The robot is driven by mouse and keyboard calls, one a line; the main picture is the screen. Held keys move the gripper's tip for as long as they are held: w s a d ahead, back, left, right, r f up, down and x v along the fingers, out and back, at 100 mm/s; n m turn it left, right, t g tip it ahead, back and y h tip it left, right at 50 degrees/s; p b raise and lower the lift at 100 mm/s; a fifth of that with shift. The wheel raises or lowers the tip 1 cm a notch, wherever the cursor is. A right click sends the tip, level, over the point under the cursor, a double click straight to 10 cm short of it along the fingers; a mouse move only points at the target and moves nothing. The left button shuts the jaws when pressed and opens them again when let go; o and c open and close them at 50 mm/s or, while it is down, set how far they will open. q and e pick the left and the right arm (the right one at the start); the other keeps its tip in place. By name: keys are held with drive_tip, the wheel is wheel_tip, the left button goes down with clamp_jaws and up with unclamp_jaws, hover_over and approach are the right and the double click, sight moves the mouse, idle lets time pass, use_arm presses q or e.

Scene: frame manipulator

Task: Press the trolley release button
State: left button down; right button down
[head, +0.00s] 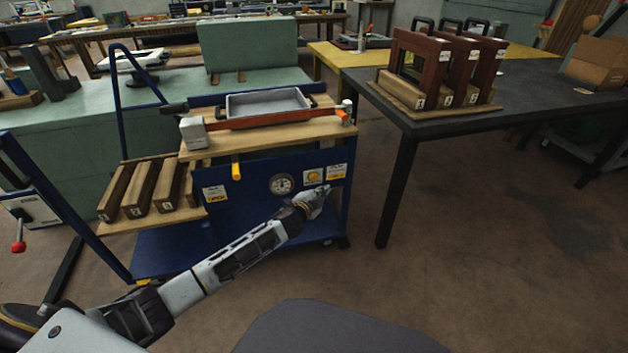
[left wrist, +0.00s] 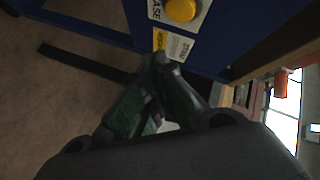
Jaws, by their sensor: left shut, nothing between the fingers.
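The blue trolley (head: 245,195) stands left of centre in the head view. A round yellow button (head: 313,176) sits on a white label on its front panel, right of a dial gauge (head: 281,184). In the left wrist view the button (left wrist: 180,10) is at the top, with "ASE" readable on its label. My left gripper (head: 325,191) is shut and empty, in front of the panel just below and right of the button. Its closed fingertips (left wrist: 164,60) show below the button in the left wrist view, apart from it. My right gripper is not in view.
A grey tray (head: 267,103) sits on the trolley's wooden top. Wooden blocks (head: 170,188) lie on its left shelf. A dark table (head: 450,120) with red frames (head: 415,58) stands at right. The floor in front is clear.

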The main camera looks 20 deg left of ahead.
sight(314, 178)
use_arm(q)
drive_tip(key=shift+w+a, duration=0.6)
drive_tip(key=shift+w, duration=0.25)
drive_tip(key=shift+w+a, duration=0.55)
drive_tip(key=shift+w, duration=0.3)
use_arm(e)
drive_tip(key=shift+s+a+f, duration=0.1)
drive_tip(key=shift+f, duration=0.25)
use_arm(q)
drive_tip(key=shift+w+a, duration=0.5)
drive_tip(key=shift+w, duration=0.2)
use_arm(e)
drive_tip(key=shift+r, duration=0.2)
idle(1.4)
use_arm(q)
drive_tip(key=shift+s+d, duration=0.1)
drive_tip(key=shift+s, duration=0.05)
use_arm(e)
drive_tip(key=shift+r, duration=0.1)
use_arm(q)
drive_tip(key=shift+s+d+p, duration=0.35)
drive_tip(key=shift+s+p, duration=0.1)
drive_tip(key=shift+s, duration=0.1)
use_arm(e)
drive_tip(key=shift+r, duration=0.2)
use_arm(q)
drive_tip(key=shift+d, duration=0.1)
